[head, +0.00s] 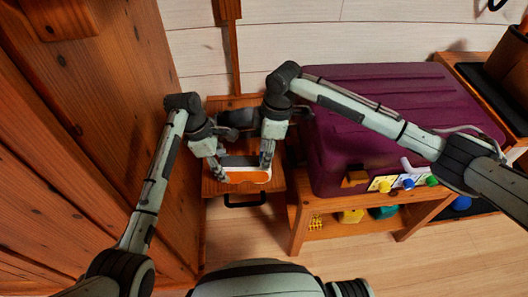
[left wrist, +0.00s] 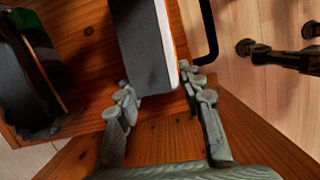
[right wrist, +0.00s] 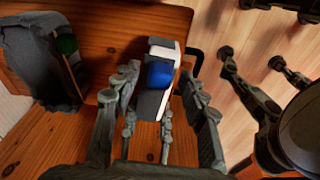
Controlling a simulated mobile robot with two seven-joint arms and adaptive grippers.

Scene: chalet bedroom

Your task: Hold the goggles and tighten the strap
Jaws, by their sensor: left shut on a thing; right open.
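The goggles (head: 247,177), with an orange lens and pale frame, are over the small wooden nightstand (head: 222,102). In the left wrist view the goggles (left wrist: 150,40) show a white rim and dark grey side. My left gripper (head: 222,176) is shut on them; its fingers (left wrist: 162,95) are at their near end. My right gripper (head: 267,165) is open beside their right part. In the right wrist view its fingers (right wrist: 163,75) are either side of the goggles, apart from a blue piece (right wrist: 160,74) on them. I cannot tell the strap's tightness.
A dark grey object (right wrist: 38,60) is at the back of the nightstand. A purple case (head: 390,100) on a wooden bench (head: 300,215) stands close on the right. A wooden wall (head: 90,110) is close on the left. The floor (head: 380,265) in front is clear.

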